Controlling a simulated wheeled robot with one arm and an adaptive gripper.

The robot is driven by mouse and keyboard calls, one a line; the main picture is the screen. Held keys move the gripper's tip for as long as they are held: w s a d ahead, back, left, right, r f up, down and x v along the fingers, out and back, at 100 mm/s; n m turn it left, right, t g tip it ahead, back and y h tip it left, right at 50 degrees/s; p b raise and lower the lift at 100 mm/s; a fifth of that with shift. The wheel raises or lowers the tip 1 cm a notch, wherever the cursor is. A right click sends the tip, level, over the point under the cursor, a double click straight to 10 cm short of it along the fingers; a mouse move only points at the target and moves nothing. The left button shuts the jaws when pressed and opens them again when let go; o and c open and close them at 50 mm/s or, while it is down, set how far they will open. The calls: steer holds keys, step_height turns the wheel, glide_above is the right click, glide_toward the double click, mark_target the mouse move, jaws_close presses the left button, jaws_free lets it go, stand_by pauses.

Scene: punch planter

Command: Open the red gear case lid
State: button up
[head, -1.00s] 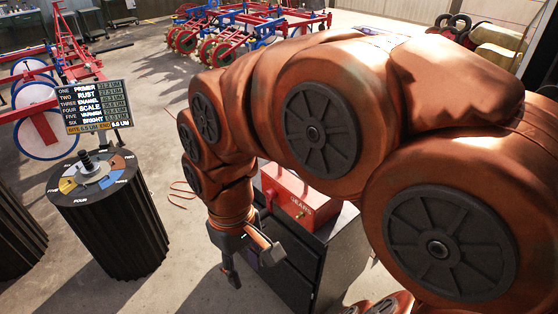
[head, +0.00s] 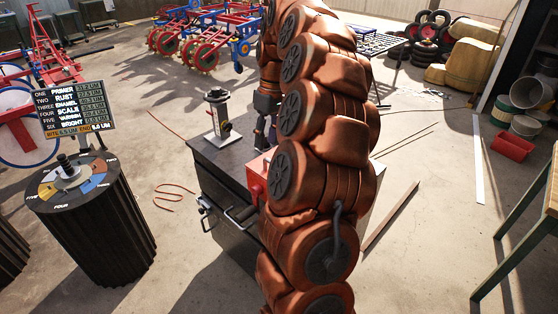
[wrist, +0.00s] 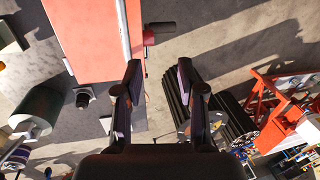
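The red gear case (head: 254,178) sits on the dark bench, mostly hidden behind my arm in the head view. In the wrist view the red case (wrist: 88,40) fills the upper left, with a lighter strip along its right side and a small dark handle-like part (wrist: 160,28) projecting from that side. I cannot tell whether its lid is fully closed. My gripper (wrist: 160,85) is open and empty, its fingers apart below the case in the wrist view. In the head view my gripper (head: 264,135) points down behind the case, partly hidden by my arm.
A post-like instrument (head: 218,115) stands on the back left of the dark bench (head: 205,160). Bar handles (head: 240,217) project from its front. A ribbed drum (head: 100,235) with a dial top and a display board (head: 78,112) are at the left. Open floor lies right of the bench.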

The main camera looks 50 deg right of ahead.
steer(key=s+d+f, duration=0.1)
steer(key=d, duration=0.4)
steer(key=shift+m, duration=0.3)
steer(key=shift+a+f+p, duration=0.2)
steer(key=shift+f+p, duration=0.1)
steer(key=shift+f, duration=1)
steer(key=shift+a+f+p, duration=0.25)
steer(key=shift+f, duration=1.05)
steer(key=shift+a+f+p, duration=0.2)
steer(key=shift+f+p, duration=0.1)
steer(key=shift+f, duration=1)
jaws_close()
